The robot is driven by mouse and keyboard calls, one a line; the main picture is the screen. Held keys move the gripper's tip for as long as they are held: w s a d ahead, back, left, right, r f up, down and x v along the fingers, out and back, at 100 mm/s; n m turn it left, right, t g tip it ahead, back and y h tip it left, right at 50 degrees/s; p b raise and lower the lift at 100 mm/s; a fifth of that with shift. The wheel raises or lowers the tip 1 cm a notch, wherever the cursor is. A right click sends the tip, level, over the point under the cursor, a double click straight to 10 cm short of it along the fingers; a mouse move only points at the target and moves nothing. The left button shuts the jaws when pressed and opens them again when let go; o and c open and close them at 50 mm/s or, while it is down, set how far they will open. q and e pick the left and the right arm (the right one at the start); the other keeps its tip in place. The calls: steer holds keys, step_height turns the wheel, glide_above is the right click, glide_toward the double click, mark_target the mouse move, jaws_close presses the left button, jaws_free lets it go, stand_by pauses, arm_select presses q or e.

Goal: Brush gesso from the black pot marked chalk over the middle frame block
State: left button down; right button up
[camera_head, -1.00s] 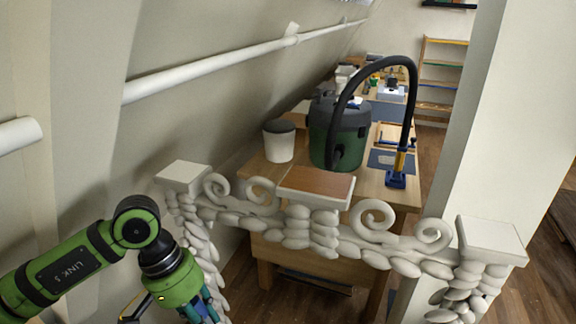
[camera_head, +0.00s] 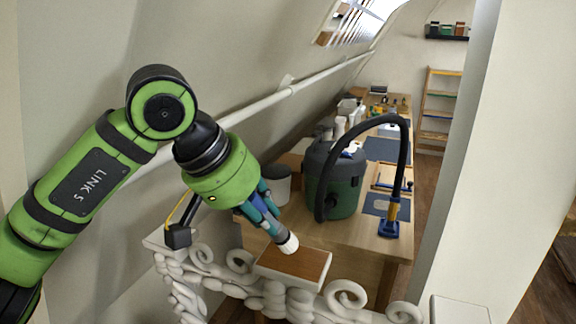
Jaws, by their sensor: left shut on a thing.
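My left gripper (camera_head: 265,212) comes in from the left, pointing down and right, and is shut on a brush (camera_head: 287,243) with a pale, round head. The handle is mostly hidden by the fingers. The brush head is at the far edge of the middle frame block (camera_head: 297,264), which has a bare brown top and white sides. I cannot tell whether the bristles touch it. The block sits amid the white carved scrollwork (camera_head: 345,300). I cannot make out a black pot marked chalk. My right gripper is not in view.
Behind the block, a wooden bench (camera_head: 350,238) carries a green and black vacuum (camera_head: 345,190) with a curved hose and a pale bucket (camera_head: 278,184) partly hidden by my gripper. White end blocks stand left (camera_head: 160,243) and right (camera_head: 458,311). A pale post (camera_head: 490,170) rises at right.

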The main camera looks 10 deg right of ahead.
arm_select(q)
steer(key=shift+m+h, duration=0.3)
steer(key=shift+m, duration=0.1)
steer(key=d, duration=0.1)
steer(key=d+r+b, duration=0.1)
steer(key=s+d, duration=0.1)
steer(key=d, duration=0.1)
steer(key=shift+s+r+b, duration=0.1)
steer(key=shift+r+b, duration=0.1)
steer(key=shift+b, duration=0.15)
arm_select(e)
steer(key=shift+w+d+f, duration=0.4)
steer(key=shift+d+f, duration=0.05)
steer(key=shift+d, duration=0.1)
